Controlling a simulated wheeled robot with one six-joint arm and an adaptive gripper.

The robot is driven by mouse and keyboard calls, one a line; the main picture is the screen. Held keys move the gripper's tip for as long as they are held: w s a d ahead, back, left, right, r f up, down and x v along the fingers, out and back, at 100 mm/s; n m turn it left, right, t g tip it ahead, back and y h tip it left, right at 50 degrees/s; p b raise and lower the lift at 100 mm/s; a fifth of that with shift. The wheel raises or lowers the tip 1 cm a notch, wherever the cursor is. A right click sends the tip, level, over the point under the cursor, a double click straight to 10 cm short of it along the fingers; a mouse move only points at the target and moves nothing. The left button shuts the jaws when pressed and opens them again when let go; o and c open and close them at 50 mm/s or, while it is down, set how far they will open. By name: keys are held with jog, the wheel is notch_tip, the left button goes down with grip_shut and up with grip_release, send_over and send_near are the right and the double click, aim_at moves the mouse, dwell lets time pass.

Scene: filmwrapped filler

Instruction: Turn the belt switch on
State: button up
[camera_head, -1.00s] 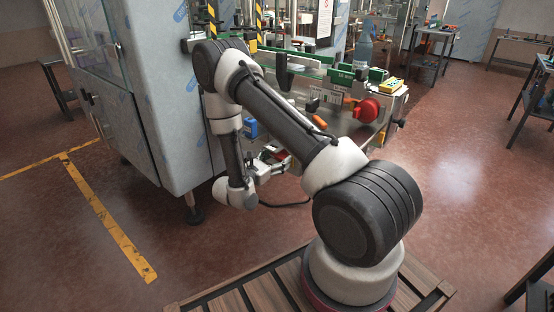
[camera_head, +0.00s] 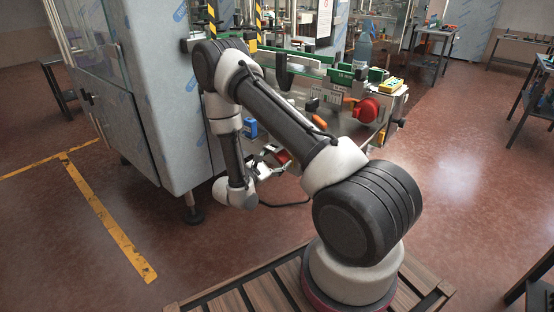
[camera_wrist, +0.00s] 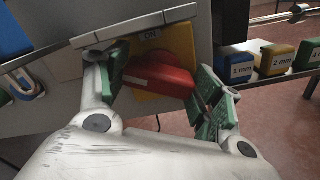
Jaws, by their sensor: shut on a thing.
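The belt switch is a red knob (camera_wrist: 158,76) on a yellow plate (camera_wrist: 181,42), with an "ON" mark above it in the wrist view. The knob's grip bar lies roughly crosswise in that picture, tilted slightly down to the right. My gripper (camera_wrist: 163,70) has its green-padded fingers on either side of the knob and is shut on it. In the head view my gripper (camera_head: 266,160) is low in front of the conveyor frame, and the red knob (camera_head: 282,157) shows small and partly hidden beside it.
Blue (camera_wrist: 238,68) and yellow (camera_wrist: 277,58) blocks marked "1 mm" and "2 mm" sit right of the switch. A blue padlock-like item (camera_wrist: 22,84) is at left.

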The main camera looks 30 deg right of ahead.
jog(key=o, duration=1)
jog(key=shift+o, duration=0.2)
jog(key=v, duration=1.2)
jog(key=shift+c, duration=0.3)
